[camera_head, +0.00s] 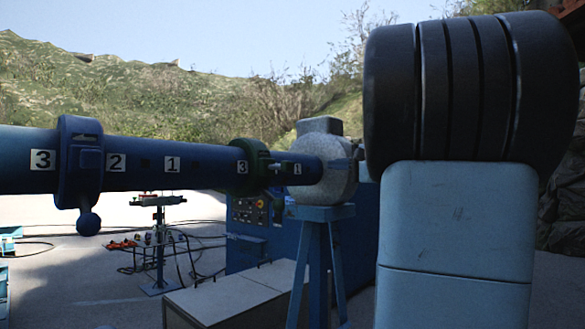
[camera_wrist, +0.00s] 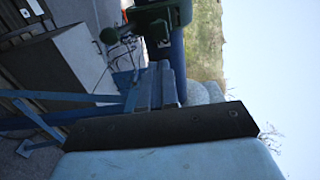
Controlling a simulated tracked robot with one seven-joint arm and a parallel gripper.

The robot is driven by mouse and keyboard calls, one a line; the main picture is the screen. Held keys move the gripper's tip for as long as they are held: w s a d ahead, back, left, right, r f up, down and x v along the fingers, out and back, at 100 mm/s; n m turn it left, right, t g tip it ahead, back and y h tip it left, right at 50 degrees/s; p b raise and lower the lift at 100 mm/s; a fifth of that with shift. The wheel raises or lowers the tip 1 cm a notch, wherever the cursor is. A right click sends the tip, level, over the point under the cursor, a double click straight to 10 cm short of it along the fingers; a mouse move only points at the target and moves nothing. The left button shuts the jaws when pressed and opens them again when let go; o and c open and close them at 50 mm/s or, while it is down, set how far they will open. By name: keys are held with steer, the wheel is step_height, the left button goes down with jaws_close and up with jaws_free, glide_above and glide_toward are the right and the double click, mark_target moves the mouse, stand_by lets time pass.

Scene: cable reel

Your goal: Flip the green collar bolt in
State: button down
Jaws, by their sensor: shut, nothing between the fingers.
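The green collar (camera_head: 252,165) sits around the dark blue pipe (camera_head: 205,167) in the head view, between the labels 3 and 1. In the wrist view, which is turned sideways, the green collar (camera_wrist: 162,18) is at the top. The bolt's round knob (camera_wrist: 108,35) sticks out left from it, clear of the pipe. My gripper (camera_wrist: 165,124) shows as a dark plate across the bottom of the wrist view. It is shut, empty and apart from the collar. The head view does not show its fingertips.
A blue collar (camera_head: 78,160) with a hanging ball-ended bolt (camera_head: 89,222) is on the pipe at left. A grey rounded housing (camera_head: 325,150) and blue stand (camera_head: 320,213) are at the pipe's right end. A low grey box (camera_head: 225,295) stands below. My arm fills the right side.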

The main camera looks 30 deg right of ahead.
mark_target(290, 166)
steer(key=x, duration=1.4)
steer(key=shift+a+f, duration=0.1)
steer(key=x, duration=0.3)
steer(key=shift+w+a, duration=0.1)
steer(key=shift+w, duration=0.1)
stand_by(0.3)
steer(key=shift+s, duration=0.1)
steer(key=shift+s, duration=0.2)
steer(key=v, duration=1.3)
steer(key=shift+s+d, duration=0.3)
